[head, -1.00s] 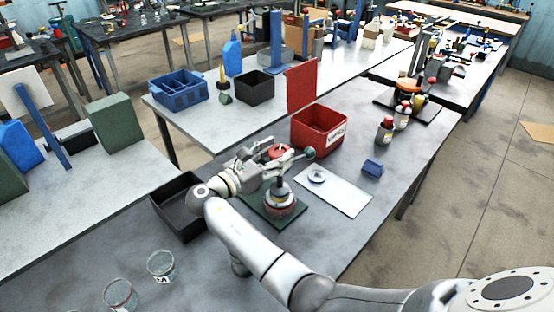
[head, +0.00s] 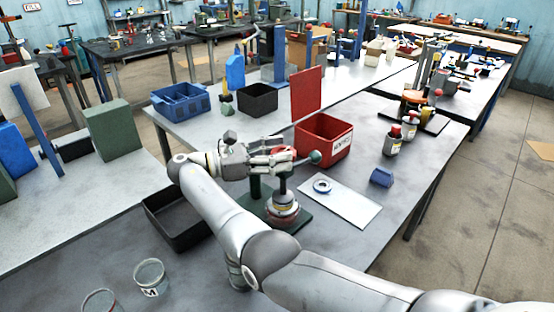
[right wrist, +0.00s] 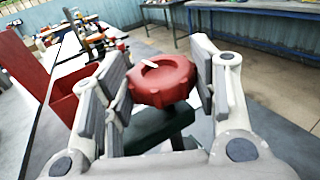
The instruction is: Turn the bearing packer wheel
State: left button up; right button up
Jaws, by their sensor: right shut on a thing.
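The red packer wheel (right wrist: 163,80) sits between my right gripper's fingers in the right wrist view, with finger pads on both sides. In the head view, the wheel (head: 281,153) is partly hidden behind those fingers. My right gripper (head: 287,159) is shut on the wheel, above the packer's round pot (head: 283,211). The packer stands on a dark green base (head: 296,224). A dark green ball (head: 314,157) shows just right of the fingertips. My left gripper is not in view.
A red bin (head: 327,140) stands behind the packer, close to the fingers. A white sheet (head: 347,206) with a ring-shaped part lies to the right. A black tray (head: 163,226) is to the left. Glass jars (head: 150,278) stand at the near left. A blue block (head: 381,177) lies further right.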

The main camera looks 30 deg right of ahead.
dwell(0.5)
jog(key=o, duration=1)
jog(key=shift+d, duration=0.1)
jog(key=shift+r, duration=0.1)
notch_tip(320, 180, up, 10)
jog(key=shift+f, duration=0.1)
